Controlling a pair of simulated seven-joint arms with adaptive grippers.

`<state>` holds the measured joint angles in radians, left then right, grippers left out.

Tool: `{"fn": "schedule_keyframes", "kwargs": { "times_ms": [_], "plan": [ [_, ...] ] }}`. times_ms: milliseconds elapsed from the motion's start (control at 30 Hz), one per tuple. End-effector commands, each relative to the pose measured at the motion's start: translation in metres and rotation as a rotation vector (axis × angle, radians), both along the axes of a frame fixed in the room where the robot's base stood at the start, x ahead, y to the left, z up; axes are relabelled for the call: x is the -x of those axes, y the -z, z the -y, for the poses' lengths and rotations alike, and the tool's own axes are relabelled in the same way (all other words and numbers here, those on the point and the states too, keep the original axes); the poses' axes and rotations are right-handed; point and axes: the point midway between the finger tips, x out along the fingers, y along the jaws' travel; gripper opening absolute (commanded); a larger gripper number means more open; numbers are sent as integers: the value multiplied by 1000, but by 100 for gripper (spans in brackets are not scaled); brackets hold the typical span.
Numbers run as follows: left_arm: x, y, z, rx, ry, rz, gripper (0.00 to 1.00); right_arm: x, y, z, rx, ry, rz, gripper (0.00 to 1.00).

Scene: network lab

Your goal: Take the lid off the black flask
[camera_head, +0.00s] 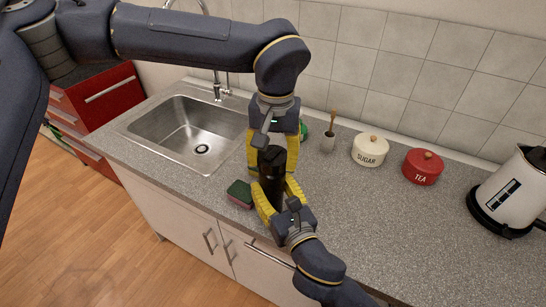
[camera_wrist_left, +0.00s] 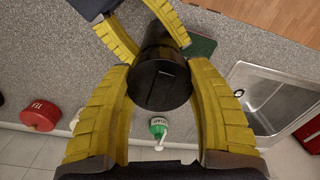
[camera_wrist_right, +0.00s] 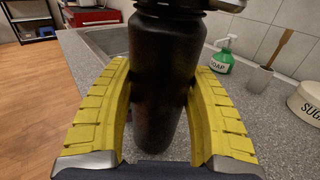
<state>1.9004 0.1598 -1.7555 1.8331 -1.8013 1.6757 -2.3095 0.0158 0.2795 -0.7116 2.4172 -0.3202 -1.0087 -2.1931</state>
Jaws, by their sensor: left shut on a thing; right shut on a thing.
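The black flask (camera_head: 270,187) stands upright near the counter's front edge; its body fills the middle of the right wrist view (camera_wrist_right: 163,80). My right gripper (camera_head: 275,192) is shut on the body, one yellow finger on each side. The black lid (camera_head: 271,154) is at the flask's top, and the left wrist view shows it from above (camera_wrist_left: 160,85). My left gripper (camera_head: 272,150) comes down from above and is shut on the lid. I see no clear gap between lid and body. The lid's upper part is cut off in the right wrist view.
A green and red sponge (camera_head: 240,193) lies just left of the flask. The sink (camera_head: 200,125) is at the left. A green soap bottle (camera_wrist_right: 222,57), brush holder (camera_head: 328,141), sugar pot (camera_head: 370,151), tea pot (camera_head: 423,167) and kettle (camera_head: 510,192) stand behind and right. The front right counter is clear.

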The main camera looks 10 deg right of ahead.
Motion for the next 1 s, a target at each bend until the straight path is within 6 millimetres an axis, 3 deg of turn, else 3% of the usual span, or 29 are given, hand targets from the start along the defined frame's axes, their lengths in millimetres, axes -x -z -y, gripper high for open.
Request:
{"fn": "schedule_keyframes", "kwargs": {
  "times_ms": [1000],
  "plan": [
    [1,-1,-3,15,-1615,53,18,0,-1,1,-2,2,3,0]
  ]
}}
